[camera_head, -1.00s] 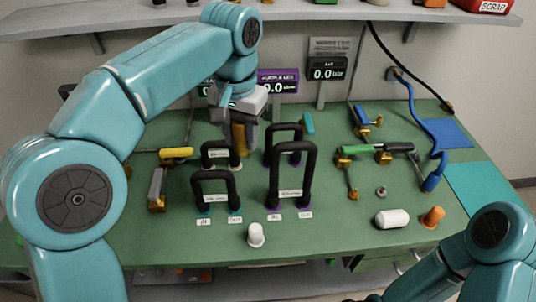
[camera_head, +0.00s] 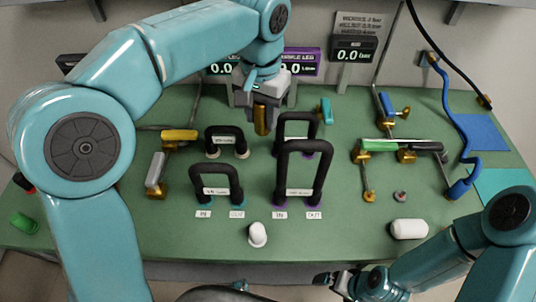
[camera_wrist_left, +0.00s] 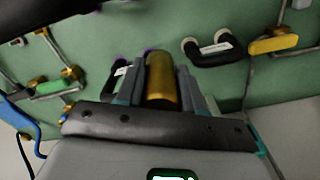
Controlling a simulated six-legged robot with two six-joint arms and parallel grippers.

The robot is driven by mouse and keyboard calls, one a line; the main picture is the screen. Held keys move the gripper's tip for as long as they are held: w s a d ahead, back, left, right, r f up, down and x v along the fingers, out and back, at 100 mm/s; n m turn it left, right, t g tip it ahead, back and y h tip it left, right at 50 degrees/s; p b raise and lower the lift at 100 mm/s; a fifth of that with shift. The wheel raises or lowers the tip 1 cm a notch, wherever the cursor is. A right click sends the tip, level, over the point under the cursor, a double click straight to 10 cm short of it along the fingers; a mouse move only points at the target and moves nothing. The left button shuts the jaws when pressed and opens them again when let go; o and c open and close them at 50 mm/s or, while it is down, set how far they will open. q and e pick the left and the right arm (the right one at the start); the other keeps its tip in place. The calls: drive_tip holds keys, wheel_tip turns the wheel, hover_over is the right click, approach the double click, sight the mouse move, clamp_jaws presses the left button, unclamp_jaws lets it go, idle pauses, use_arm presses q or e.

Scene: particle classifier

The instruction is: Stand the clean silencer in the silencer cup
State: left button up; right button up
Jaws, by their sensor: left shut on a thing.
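My left gripper (camera_head: 262,118) is shut on a brass-coloured cylinder (camera_head: 262,128), held upright behind the black handles. In the left wrist view the gripper (camera_wrist_left: 160,90) has the brass cylinder (camera_wrist_left: 161,80) between its two grey fingers. A white, rounded piece (camera_head: 258,234) stands upright at the table's front, and a white cylinder (camera_head: 409,228) lies on its side at the right front. I cannot tell which thing is the silencer cup. My right gripper (camera_head: 333,281) is low at the front edge, partly hidden; its opening is unclear.
Several black handles (camera_head: 303,150) stand mid-table. Yellow-handled (camera_head: 179,135) and green-handled (camera_head: 380,145) valves flank them. A green cup-like piece (camera_head: 23,222) is at the far left. A blue hose (camera_head: 446,110) runs at right. The front centre of the green table is mostly clear.

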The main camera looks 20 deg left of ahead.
use_arm(q)
wheel_tip(320, 180, down, 15)
drive_tip(key=shift+s+f+b, duration=0.1)
drive_tip(key=shift+b, duration=1)
drive_tip(key=shift+s, duration=0.1)
drive_tip(key=shift+f, duration=0.1)
drive_tip(key=o, duration=1.1)
